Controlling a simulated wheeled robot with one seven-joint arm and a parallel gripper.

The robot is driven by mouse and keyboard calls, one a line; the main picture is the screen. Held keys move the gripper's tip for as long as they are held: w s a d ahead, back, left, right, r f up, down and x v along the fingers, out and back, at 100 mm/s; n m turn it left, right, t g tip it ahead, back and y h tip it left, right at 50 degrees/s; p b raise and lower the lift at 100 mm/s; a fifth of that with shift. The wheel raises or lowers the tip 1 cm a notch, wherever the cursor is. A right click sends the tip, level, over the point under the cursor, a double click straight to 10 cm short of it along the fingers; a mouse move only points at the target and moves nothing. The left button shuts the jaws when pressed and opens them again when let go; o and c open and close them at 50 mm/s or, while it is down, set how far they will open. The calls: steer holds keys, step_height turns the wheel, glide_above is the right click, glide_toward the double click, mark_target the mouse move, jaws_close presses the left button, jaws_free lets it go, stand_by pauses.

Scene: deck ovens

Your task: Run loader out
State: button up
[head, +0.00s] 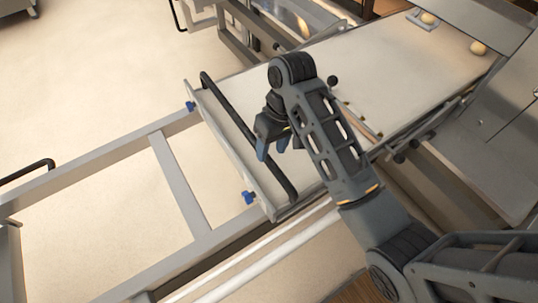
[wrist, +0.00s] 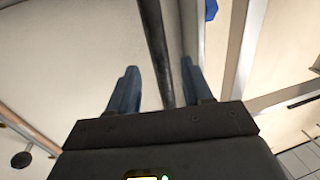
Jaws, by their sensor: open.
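The loader (head: 405,75) is a long flat pale bed on a metal frame, sloping up to the right in the head view. A black bar handle (head: 232,115) runs across its left end, with blue knobs (head: 248,197) on the end plate. My gripper (head: 272,148) is over the left end of the bed, close to the handle. In the wrist view the handle (wrist: 158,45) runs between the two open blue fingers (wrist: 160,68), one on either side. The fingers do not close on it. How deep the bar sits between them is hard to tell.
An empty ladder-like metal frame (head: 165,165) extends left from the loader. Another black bar (head: 25,172) stands at the far left. Pale dough balls (head: 478,47) rest at the loader's far right, near the grey metal oven front (head: 495,130). Open floor (head: 85,75) lies at upper left.

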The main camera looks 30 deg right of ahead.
mark_target(269, 158)
steer(key=shift+a+f, duration=0.15)
steer(key=shift+f, duration=0.65)
steer(key=shift+a+f, duration=0.15)
steer(key=shift+f, duration=0.6)
jaws_close()
